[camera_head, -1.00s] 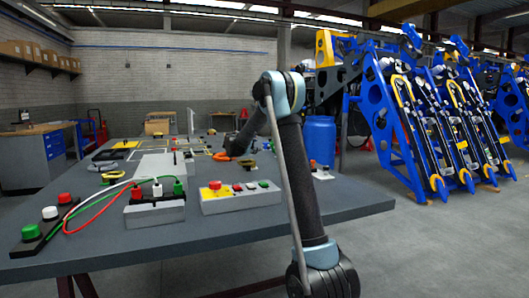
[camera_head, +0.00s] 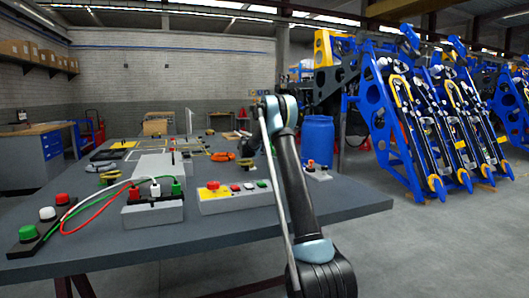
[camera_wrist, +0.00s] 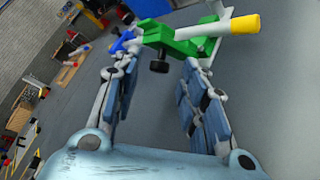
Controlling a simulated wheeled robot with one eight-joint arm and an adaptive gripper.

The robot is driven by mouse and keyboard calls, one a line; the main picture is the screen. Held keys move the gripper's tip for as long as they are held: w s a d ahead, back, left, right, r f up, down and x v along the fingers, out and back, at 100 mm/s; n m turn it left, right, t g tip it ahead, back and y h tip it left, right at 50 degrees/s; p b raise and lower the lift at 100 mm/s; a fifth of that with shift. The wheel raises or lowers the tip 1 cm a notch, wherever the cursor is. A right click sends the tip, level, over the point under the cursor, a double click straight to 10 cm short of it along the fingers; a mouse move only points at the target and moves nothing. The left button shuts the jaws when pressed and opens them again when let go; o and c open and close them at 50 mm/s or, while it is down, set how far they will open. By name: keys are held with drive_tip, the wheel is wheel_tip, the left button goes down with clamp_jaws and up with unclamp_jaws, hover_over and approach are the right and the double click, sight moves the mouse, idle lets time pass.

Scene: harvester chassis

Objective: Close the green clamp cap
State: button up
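In the wrist view, a green clamp (camera_wrist: 190,38) is just beyond my fingertips. A whitish lever with a yellow tip (camera_wrist: 244,24) extends to the right, and a black knob (camera_wrist: 159,66) hangs below the green body. A blue part (camera_wrist: 122,42) is at its left. My gripper (camera_wrist: 158,72) is open, its two padded fingers apart on either side with empty space between them. I cannot tell whether a finger touches the clamp. In the head view my arm hides much of the area around my gripper, and I cannot make out the clamp there.
The grey table (camera_head: 110,255) carries a button box (camera_head: 235,197), a terminal block with cables (camera_head: 155,208) and a strip with coloured caps (camera_head: 45,230). A blue barrel (camera_head: 318,138) stands behind the table. Blue racks stand at the right, with open floor before them.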

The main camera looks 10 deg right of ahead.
drive_tip(key=shift+x, duration=0.75)
drive_tip(key=shift+d, duration=0.1)
clamp_jaws()
